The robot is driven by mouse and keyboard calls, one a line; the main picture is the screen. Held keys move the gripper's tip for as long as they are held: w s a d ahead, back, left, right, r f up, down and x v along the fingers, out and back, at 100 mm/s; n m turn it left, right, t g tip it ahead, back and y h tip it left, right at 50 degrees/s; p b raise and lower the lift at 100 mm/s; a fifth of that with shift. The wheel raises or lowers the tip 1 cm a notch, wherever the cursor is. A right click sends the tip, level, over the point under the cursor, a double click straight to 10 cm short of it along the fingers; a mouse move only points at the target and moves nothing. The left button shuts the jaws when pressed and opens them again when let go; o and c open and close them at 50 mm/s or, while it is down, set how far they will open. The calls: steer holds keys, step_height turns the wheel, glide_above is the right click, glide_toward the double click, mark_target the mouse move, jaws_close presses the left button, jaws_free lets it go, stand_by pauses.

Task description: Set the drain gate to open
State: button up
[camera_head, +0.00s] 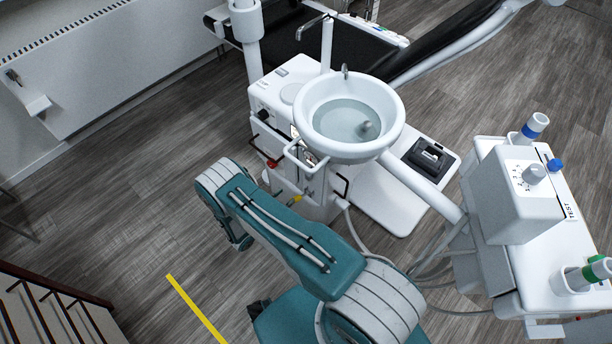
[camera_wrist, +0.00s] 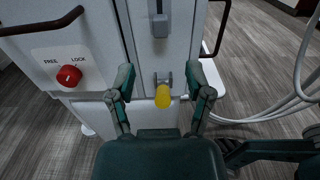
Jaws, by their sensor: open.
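A yellow-tipped lever (camera_wrist: 162,97) sticks out from a small metal mount low on the white cabinet front in the wrist view. Its yellow tip also shows in the head view (camera_head: 296,199), beside my arm. No label on it is readable, so I cannot tell for sure that it is the drain gate. A grey sliding tab (camera_wrist: 159,26) sits in a vertical slot above it. My gripper (camera_wrist: 164,82) is open, with one teal finger on each side of the yellow lever. I see no clear contact.
A red knob (camera_wrist: 69,75) marked FREE and LOCK is left of the lever. A basin (camera_head: 349,116) stands above the cabinet. White hoses (camera_wrist: 285,106) hang at right. The floor at left is mostly clear.

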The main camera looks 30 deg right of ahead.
mark_target(306, 177)
steer(key=x, duration=1)
steer(key=shift+w+d, duration=0.1)
steer(key=shift+d, duration=0.2)
steer(key=shift+a, duration=0.1)
jaws_close()
